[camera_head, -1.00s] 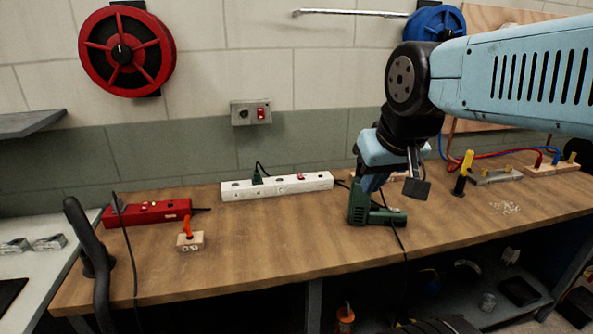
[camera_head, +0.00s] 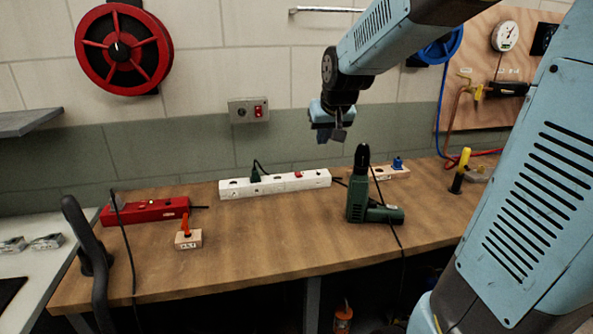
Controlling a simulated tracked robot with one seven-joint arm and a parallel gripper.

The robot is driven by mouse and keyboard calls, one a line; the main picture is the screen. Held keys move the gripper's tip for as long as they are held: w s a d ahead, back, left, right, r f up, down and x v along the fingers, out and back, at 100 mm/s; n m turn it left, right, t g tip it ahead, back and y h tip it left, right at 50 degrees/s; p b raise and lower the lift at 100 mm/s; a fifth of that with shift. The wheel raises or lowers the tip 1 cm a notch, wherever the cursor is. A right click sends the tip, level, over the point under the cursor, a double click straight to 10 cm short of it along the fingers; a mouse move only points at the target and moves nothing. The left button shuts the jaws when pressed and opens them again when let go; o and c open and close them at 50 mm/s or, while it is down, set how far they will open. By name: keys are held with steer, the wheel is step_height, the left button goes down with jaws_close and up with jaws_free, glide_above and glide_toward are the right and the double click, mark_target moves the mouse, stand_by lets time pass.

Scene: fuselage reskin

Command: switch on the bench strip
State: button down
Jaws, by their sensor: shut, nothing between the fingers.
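A long white power strip (camera_head: 275,184) lies at the back of the wooden bench. It has a red switch (camera_head: 298,174) towards its right end and a dark green plug (camera_head: 255,176) in its left part. Whether the switch is on cannot be told. A red power strip (camera_head: 145,211) lies at the left end of the bench. A grey wall box (camera_head: 249,111) with a red switch is fixed above the white strip. My gripper (camera_head: 338,136) is shut and empty, in the air above the white strip's right end in the picture, clear of it.
A green drill (camera_head: 362,200) stands right of the white strip, its cord hanging over the front edge. A small block with an orange lever (camera_head: 186,235) sits front left. A yellow-handled tool (camera_head: 461,170) stands at right. The bench middle is clear.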

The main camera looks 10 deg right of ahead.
steer(key=w+f, duration=0.5)
steer(key=w, duration=0.4)
steer(key=w+f, duration=0.5)
steer(key=w, duration=0.4)
steer(key=shift+t, duration=0.4)
steer(key=shift+f, duration=0.1)
